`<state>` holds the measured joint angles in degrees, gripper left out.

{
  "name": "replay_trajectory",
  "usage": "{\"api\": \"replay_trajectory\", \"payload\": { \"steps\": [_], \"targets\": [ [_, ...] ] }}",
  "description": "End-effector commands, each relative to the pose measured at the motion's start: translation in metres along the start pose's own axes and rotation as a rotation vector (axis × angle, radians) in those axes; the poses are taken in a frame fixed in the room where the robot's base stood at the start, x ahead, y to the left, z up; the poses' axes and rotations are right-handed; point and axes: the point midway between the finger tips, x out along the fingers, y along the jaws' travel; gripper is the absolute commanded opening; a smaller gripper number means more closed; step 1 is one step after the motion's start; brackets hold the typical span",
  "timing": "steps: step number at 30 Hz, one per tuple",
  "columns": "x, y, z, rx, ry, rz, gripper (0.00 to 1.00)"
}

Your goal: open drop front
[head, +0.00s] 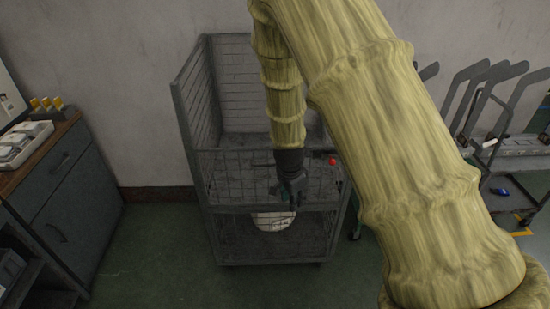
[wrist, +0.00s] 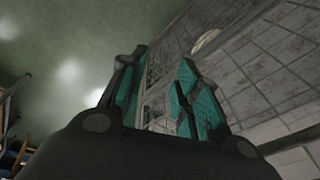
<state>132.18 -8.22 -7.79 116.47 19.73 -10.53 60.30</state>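A grey wire-mesh cage trolley (head: 179,110) stands against the wall in the head view. Its mesh front panel (head: 235,178) stands upright across the middle of the front. A small red knob (head: 333,161) shows near the panel's upper right corner. My gripper (head: 291,200) points down at the front panel, right of its middle, left of and below the knob. I cannot tell whether it touches the mesh. In the wrist view, the teal-padded fingers (wrist: 158,100) are apart, with nothing clearly held between them. My arm hides part of the cage's right side.
A white rounded object (head: 273,221) shows through the lower mesh. A dark cabinet (head: 62,200) with a wooden top stands at left. Grey carts (head: 500,150) with slanted handles stand at right. Green floor (head: 160,255) is clear between cabinet and cage.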

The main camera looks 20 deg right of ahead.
Motion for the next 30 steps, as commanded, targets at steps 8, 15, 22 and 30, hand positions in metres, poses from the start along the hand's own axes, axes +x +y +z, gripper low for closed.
{"api": "replay_trajectory", "payload": {
  "steps": [8,15,22,30],
  "targets": [
    [-0.131,-0.087,-0.017,0.373,-0.05,-0.064,0.32],
    [-0.173,-0.108,-0.018,0.493,-0.08,-0.074,0.32],
    [-0.155,-0.11,-0.017,0.499,-0.082,-0.073,0.32],
    [-0.116,-0.113,-0.015,0.497,-0.082,-0.072,0.32]
  ]
}}
